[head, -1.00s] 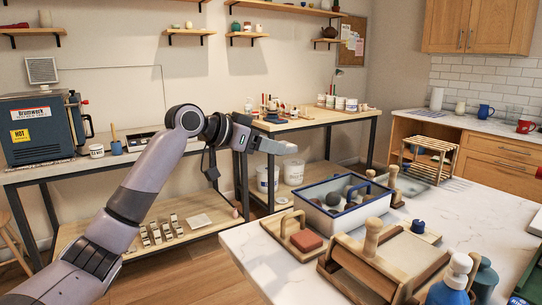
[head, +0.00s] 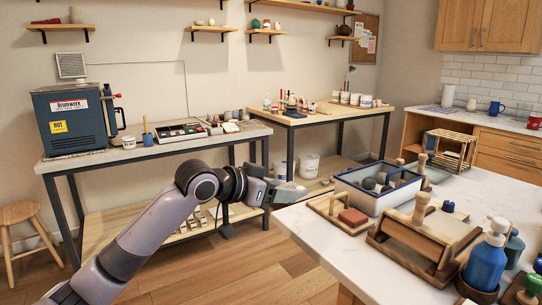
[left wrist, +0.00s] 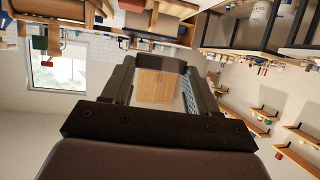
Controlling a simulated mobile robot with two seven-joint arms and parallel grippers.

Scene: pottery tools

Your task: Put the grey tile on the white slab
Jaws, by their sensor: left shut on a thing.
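My left gripper (head: 280,188) is shut on a small light grey piece, which looks like the grey tile (head: 292,190). It is held in the air in front of the left workbench, just left of the marble table's corner. In the left wrist view the dark fingers (left wrist: 160,85) show, but the tile cannot be made out clearly. A small pale flat piece (head: 230,128) lies at the right of the left workbench; I cannot tell whether it is the white slab. My right gripper is not in view.
The workbench (head: 130,157) also carries a blue kiln (head: 75,118), a mug (head: 128,143) and a tray (head: 182,131). The marble table (head: 330,235) at right holds a blue-rimmed basin (head: 372,207) and wooden tools. A stool (head: 25,215) stands at far left. Floor between is clear.

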